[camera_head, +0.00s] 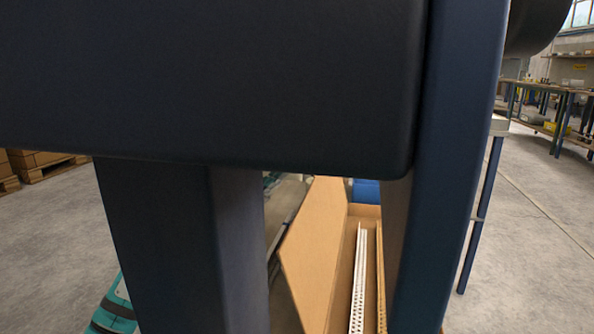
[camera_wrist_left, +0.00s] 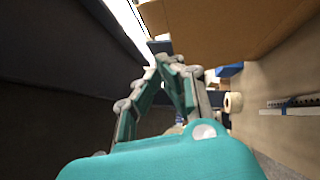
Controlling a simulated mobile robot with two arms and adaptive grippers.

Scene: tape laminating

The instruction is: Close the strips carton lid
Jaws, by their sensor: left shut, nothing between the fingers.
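The strips carton (camera_head: 343,285) is partly visible in the head view through a gap in a dark blue structure. Its lid (camera_head: 312,240) looks like a tilted brown panel on the left, standing open. Light perforated strips (camera_head: 358,280) lie inside. In the left wrist view my left gripper (camera_wrist_left: 167,62) is shut and empty, its fingertips close below a brown cardboard panel (camera_wrist_left: 225,25) that may be the lid. I cannot tell whether they touch. A perforated strip (camera_wrist_left: 292,106) shows at the right. My right gripper is not in view.
Large dark blue beams (camera_head: 210,80) hide most of the head view. A pale tape roll (camera_wrist_left: 234,102) shows beyond the fingers in the wrist view. Stacked cartons (camera_head: 35,160) stand far left, and workbenches (camera_head: 550,95) stand far right. Open concrete floor (camera_head: 530,220) lies at the right.

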